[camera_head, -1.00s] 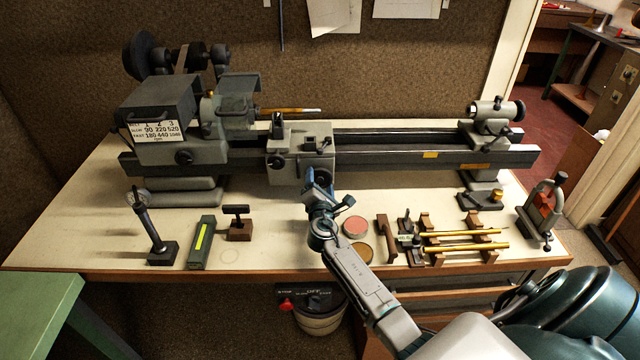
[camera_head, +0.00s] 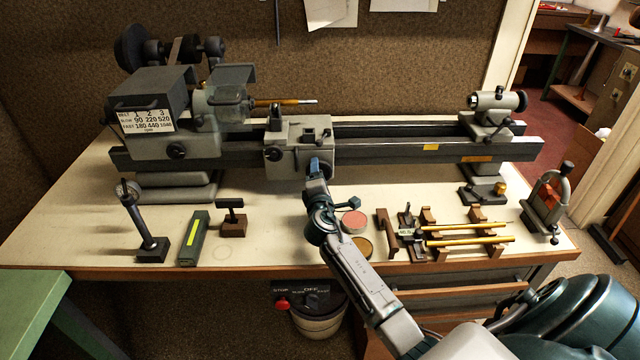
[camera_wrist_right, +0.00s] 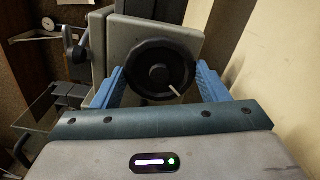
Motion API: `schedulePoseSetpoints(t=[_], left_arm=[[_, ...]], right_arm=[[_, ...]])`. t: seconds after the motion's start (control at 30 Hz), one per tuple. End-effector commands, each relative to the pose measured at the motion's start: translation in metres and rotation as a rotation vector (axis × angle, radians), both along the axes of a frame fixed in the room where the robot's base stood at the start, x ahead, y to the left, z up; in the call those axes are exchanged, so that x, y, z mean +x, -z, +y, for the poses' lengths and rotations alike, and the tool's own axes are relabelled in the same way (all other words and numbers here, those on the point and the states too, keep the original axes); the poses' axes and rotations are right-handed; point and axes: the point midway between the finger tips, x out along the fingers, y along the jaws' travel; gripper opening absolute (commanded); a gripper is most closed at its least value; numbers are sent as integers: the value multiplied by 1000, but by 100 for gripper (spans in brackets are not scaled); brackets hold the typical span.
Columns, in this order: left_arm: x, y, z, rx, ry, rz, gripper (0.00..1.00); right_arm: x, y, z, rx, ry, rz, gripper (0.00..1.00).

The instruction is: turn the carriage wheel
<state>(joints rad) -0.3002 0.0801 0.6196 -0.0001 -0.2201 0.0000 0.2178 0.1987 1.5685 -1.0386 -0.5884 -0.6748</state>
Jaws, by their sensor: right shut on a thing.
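The carriage wheel (camera_wrist_right: 158,68) is a black round handwheel with a thin pale handle, on the grey front of the carriage. In the head view, the grey carriage (camera_head: 285,157) sits on the lathe bed, and my right gripper mostly hides the wheel. My right gripper (camera_head: 317,166) reaches up from the lower right to the carriage front. In the right wrist view, its blue fingers stand on either side of the wheel, shut on its rim. My left gripper is not in view.
The headstock (camera_head: 157,105) is left of the carriage, with a brass rod (camera_head: 290,102) pointing right. The tailstock (camera_head: 490,118) is far right on the bed. Brass rods on wooden stands (camera_head: 470,232) and round tins (camera_head: 354,222) lie near my forearm.

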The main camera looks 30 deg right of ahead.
Motion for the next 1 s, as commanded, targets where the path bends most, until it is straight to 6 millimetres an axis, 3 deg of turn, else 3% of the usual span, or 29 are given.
schedulePoseSetpoints(t=[0.3, 0.9, 0.93, 1.0], left_arm=[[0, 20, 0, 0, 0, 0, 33], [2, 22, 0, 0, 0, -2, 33], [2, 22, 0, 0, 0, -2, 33], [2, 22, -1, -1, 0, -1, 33]], right_arm=[[1, 2, 3, 138, -7, -85, 45], [1, -1, 4, 174, -8, -107, 46], [1, -1, 3, 174, -8, -107, 74], [1, -1, 3, 173, -7, -107, 88]])
